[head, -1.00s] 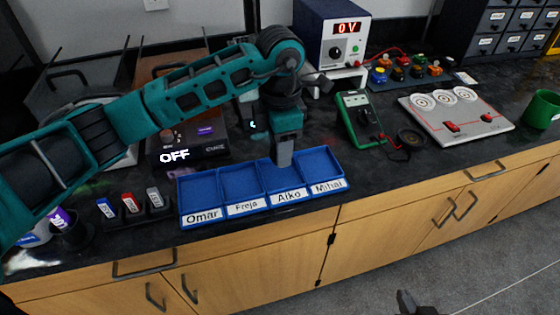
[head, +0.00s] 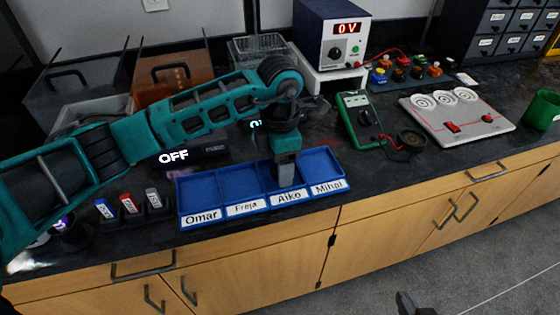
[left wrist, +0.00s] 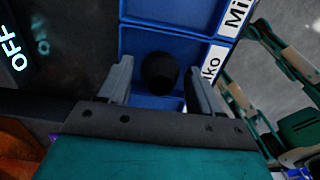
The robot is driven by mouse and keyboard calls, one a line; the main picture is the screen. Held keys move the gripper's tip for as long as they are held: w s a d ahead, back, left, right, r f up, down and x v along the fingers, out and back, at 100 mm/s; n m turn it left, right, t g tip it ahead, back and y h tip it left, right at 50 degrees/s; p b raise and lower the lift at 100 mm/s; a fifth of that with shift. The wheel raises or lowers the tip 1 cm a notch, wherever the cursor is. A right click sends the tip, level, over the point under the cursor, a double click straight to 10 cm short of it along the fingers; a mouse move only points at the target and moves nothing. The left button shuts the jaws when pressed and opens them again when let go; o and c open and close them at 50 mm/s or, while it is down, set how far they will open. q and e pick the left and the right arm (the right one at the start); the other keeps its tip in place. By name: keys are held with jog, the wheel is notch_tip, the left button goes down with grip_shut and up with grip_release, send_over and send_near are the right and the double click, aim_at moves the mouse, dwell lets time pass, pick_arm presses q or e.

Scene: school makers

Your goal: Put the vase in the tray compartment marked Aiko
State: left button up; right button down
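The vase (left wrist: 160,73) shows in the left wrist view as a dark, round shape seen from above. It is between the fingers of my left gripper (left wrist: 159,66), with a narrow gap on each side. The vase is over or in the blue tray (left wrist: 172,38) beside the label ending in "ko"; I cannot tell whether it rests on the floor. In the head view my left gripper (head: 286,182) reaches down into the compartment marked Aiko and hides the vase. A dark tip at the bottom edge seems to be my right gripper (head: 408,303).
The tray's Omar, Freja and Mihai compartments look empty. Marker blocks (head: 130,207) stand left of the tray, a box reading OFF (head: 205,152) behind it. A green multimeter (head: 360,118) and a board with coils (head: 455,115) lie to the right.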

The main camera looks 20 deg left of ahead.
pick_arm(q)
jog(key=shift+r, duration=0.2)
notch_tip(320, 180, up, 12)
jog(key=shift+f+p, duration=0.1)
jog(key=shift+p, duration=0.5)
pick_arm(e)
jog(key=shift+s+d+r, duration=0.1)
jog(key=shift+s+d, duration=0.1)
jog(key=shift+d, duration=0.05)
jog(key=shift+r, duration=0.1)
